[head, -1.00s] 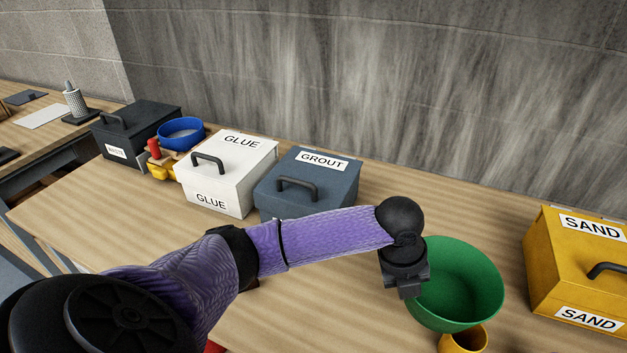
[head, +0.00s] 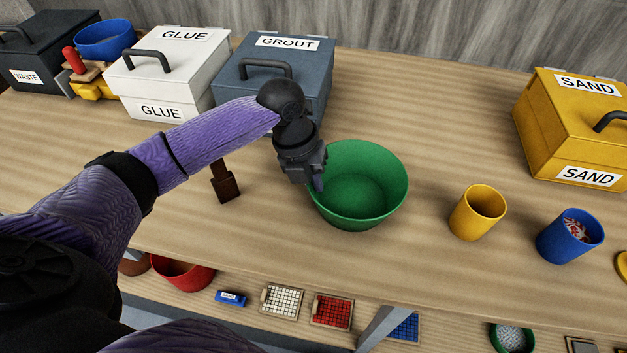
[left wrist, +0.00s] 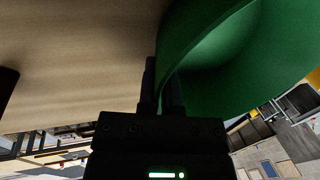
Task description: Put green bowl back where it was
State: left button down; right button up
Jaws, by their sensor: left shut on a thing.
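The green bowl (head: 365,190) is upright at the middle of the table in the head view, left of the yellow cup (head: 478,212). I cannot tell whether its base touches the table. My left gripper (head: 318,184) is shut on the bowl's left rim. In the left wrist view the fingers (left wrist: 168,95) pinch the wall of the green bowl (left wrist: 225,70), which fills the upper right. My right gripper is not in view.
Behind stand the GROUT box (head: 275,75), GLUE box (head: 170,80) and WASTE box (head: 45,60). A blue bowl (head: 105,42) sits between WASTE and GLUE. The SAND box (head: 575,125) and a blue cup (head: 570,236) are at right. A dark brown tool (head: 225,185) lies left of the bowl. Clear table lies behind the bowl.

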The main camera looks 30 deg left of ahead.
pick_arm(q)
jog(key=c, duration=0.8)
grip_release()
jog(key=p+v, duration=0.3)
jog(key=v, duration=0.9)
jog(key=shift+r, duration=0.1)
